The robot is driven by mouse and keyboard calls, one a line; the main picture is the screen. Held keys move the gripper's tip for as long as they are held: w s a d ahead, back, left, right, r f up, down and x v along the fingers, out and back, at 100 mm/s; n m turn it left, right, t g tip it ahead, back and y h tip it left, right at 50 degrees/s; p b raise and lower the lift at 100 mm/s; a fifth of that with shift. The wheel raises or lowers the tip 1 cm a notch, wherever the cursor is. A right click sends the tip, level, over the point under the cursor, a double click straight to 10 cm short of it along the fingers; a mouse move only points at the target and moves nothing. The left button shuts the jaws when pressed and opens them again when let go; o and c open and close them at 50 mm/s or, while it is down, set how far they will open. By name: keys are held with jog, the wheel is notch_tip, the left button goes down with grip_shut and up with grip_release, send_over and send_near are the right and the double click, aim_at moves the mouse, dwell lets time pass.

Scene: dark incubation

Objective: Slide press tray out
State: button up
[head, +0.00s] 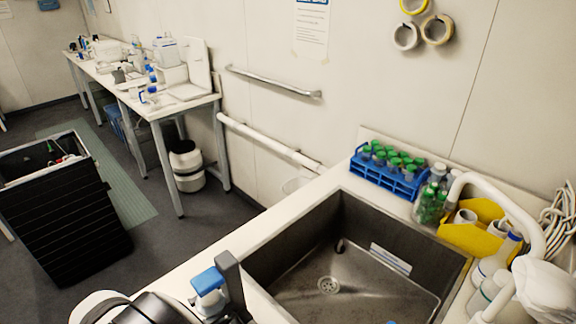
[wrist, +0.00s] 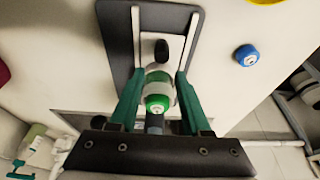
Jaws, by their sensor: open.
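In the wrist view my gripper (wrist: 161,70) is open, its two green fingers apart. Between them is a pale round piece with a bright green ring (wrist: 157,104), and a black knob (wrist: 161,50) sits just beyond it. I cannot tell whether the fingers touch these. Past the fingers is a dark grey frame (wrist: 116,30) with pale strips along its inner sides on a white surface. I cannot tell for sure whether this frame is the press tray. I cannot make out the press tray in the head view.
A steel sink (head: 300,285) is set in the white counter. A blue rack (head: 383,181) of green-capped tubes, a yellow bin (head: 470,238) and bottles stand around it. A black crate (head: 65,225) is on the floor at left. A blue-capped item (wrist: 246,56) lies right of the frame.

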jog(key=shift+v, duration=1)
jog(key=shift+d+f, duration=0.1)
jog(key=shift+f, duration=0.3)
jog(key=x, duration=0.3)
jog(key=shift+w+d+f, duration=0.1)
jog(key=shift+f, duration=0.05)
jog(key=shift+s+a+f, duration=0.2)
jog(key=shift+s+a, duration=0.55)
jog(key=shift+a, duration=0.15)
jog(key=shift+s+a, duration=0.3)
